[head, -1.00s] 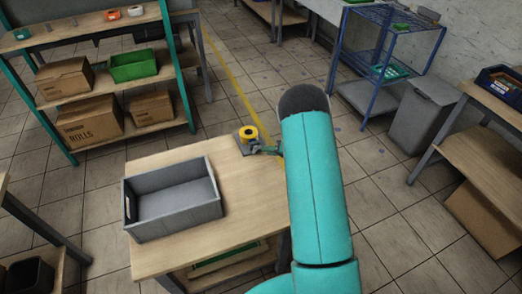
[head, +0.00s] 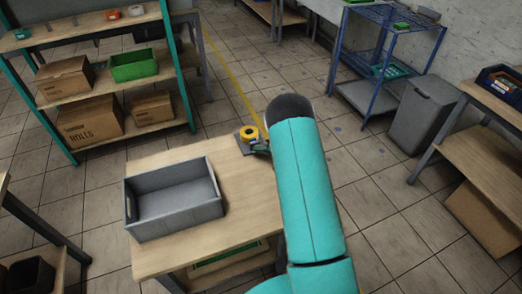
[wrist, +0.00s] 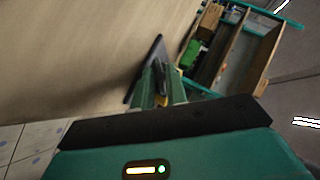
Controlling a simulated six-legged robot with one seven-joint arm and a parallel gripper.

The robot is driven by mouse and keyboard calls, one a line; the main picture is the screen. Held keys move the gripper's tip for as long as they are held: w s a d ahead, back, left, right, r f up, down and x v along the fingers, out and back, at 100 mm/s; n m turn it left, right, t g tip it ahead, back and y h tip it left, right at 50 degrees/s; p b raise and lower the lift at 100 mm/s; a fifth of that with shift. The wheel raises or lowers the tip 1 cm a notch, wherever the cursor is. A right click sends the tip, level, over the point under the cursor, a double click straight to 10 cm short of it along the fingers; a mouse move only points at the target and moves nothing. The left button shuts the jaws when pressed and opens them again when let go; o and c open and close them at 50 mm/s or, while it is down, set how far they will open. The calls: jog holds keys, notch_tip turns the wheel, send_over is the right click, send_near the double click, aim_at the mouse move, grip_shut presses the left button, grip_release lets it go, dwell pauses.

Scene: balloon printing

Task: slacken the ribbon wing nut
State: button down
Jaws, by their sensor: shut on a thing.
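A yellow ribbon roll (head: 249,133) sits on a dark plate (head: 242,146) near the far right corner of the wooden table. My gripper (head: 261,147) is right beside the roll, at its lower right, partly covered by my teal arm. In the wrist view my two green fingers (wrist: 160,80) are close together, with a dark part between their tips and a bit of yellow below. The dark plate also shows in the wrist view (wrist: 144,72). The wing nut itself is too small and hidden to make out; the fingers are shut at the place of the roll's fitting.
A grey open crate (head: 175,198) stands on the table (head: 240,185), left of my arm; it looks empty. A shelf (head: 110,85) with cardboard boxes and a green bin (head: 135,65) stands at the back left. A blue rack (head: 385,50) and grey bin (head: 423,113) stand right.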

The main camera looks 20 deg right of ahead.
jog(key=shift+r, duration=0.1)
jog(key=shift+a+r+n+h, duration=0.15)
jog(key=shift+n+h, duration=0.65)
jog(key=shift+h, duration=0.4)
jog(key=shift+a+r+n+g+h, duration=0.15)
jog(key=shift+n+g+h, duration=0.35)
jog(key=shift+h, duration=0.5)
jog(key=n+h, duration=0.2)
jog(key=h, duration=0.1)
jog(key=shift+a+h, duration=0.3)
jog(key=shift+a, duration=0.1)
jog(key=n+h, duration=0.1)
jog(key=h, duration=0.1)
jog(key=n+h, duration=0.1)
jog(key=h, duration=0.1)
jog(key=shift+w+a, duration=0.15)
jog(key=shift+a, duration=0.25)
jog(key=n+t+h, duration=0.1)
jog(key=n+h, duration=0.1)
jog(key=h, duration=0.1)
jog(key=shift+f, duration=0.2)
